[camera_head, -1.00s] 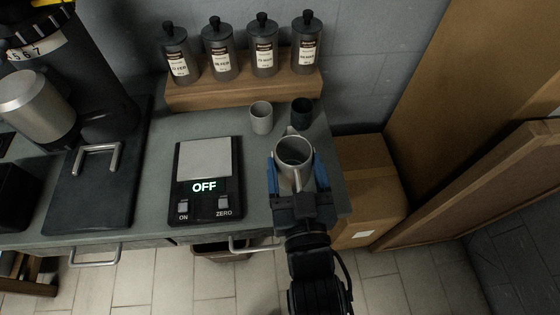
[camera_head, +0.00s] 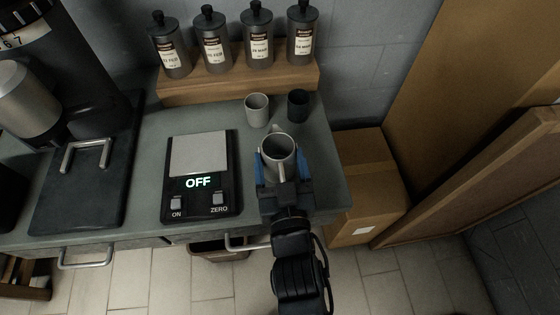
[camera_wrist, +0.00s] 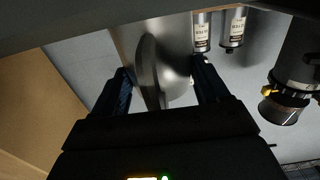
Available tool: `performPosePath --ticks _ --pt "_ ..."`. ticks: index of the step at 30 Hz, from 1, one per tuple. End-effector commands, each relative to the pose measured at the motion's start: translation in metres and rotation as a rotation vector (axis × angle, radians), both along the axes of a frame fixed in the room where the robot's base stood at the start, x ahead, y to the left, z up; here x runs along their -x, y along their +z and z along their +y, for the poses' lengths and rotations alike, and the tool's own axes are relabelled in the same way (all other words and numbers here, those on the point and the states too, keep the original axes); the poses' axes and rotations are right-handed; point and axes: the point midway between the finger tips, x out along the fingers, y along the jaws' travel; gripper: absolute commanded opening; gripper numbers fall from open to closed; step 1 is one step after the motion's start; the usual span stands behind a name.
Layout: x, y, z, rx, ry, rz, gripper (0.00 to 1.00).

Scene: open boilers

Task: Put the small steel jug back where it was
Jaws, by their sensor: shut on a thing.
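The small steel jug (camera_head: 277,149) is upright in the head view, over the right end of the grey counter, between the black scale and the counter's right edge. My gripper (camera_head: 279,170) reaches it from the front edge, with one blue finger on each side, and is shut on it. In the wrist view the jug (camera_wrist: 163,72) fills the space between my fingers (camera_wrist: 166,90), with its handle toward the camera. Whether the jug's base touches the counter is hidden by the jug and gripper.
A black scale (camera_head: 200,178) reading OFF lies left of the jug. A light grey cup (camera_head: 257,109) and a dark cup (camera_head: 298,104) stand just behind it. Several labelled bottles (camera_head: 257,38) stand on a wooden riser (camera_head: 240,84). A cardboard box (camera_head: 365,180) is right of the counter.

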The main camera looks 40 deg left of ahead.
Motion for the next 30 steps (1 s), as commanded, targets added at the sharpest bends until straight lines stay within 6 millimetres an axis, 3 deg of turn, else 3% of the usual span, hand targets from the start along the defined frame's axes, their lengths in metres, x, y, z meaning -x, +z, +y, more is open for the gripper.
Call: performPosePath --ticks 4,5,12,22,30 --pt "0.0 -0.004 0.0 -0.001 0.0 -0.001 0.32" --pt "0.0 -0.003 0.0 0.0 0.0 0.0 0.77" --pt "0.0 -0.003 0.0 0.0 0.0 0.0 1.0" --pt "0.0 0.003 0.0 0.0 0.0 0.0 1.0" --pt "0.029 -0.001 -0.033 0.0 0.001 0.003 1.0"
